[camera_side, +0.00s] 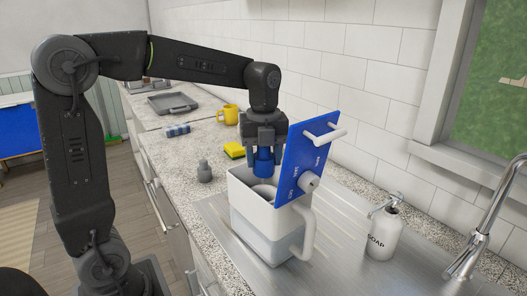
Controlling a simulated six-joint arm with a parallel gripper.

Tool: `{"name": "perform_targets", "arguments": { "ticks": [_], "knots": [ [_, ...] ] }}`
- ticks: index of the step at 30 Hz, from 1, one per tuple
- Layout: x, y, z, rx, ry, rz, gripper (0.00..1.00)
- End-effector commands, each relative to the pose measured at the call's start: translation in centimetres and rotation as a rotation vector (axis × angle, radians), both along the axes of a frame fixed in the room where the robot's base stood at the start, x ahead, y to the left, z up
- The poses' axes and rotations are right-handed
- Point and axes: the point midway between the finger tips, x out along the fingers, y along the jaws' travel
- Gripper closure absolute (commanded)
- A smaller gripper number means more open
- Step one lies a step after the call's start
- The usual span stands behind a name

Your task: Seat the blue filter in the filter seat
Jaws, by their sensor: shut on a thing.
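My gripper (262,141) points down and is shut on the blue filter (263,163), a short dark blue cylinder. It holds the filter upright over the open top of a white pitcher (262,228). The filter seat (264,190) shows as a round opening inside the pitcher's top, partly hidden by the rim. The filter's lower end appears just above the seat; I cannot tell whether they touch. A blue panel (307,157) with a white bar and a round white knob stands tilted up at the pitcher's right, close beside the filter.
The pitcher stands on a metal drainboard (348,232), its handle (309,230) to the right. A soap bottle (384,228) and faucet (480,235) stand right.

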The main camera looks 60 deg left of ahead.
Motion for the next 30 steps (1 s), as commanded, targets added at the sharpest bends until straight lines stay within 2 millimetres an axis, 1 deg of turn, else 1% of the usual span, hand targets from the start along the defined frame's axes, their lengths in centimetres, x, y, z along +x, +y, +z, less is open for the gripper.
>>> {"name": "perform_targets", "arguments": {
  "ticks": [6, 13, 19, 30],
  "knots": [
    [0.0, 0.0, -2.1, 0.0, 0.001, 0.0, 0.74],
    [0.0, 0.0, -3.8, 0.0, 0.002, 0.0, 0.74],
    [0.0, 0.0, -4.5, 0.0, 0.0, 0.0, 0.74],
    [0.0, 0.0, -4.6, 0.0, 0.0, 0.0, 0.74]
  ]
}}
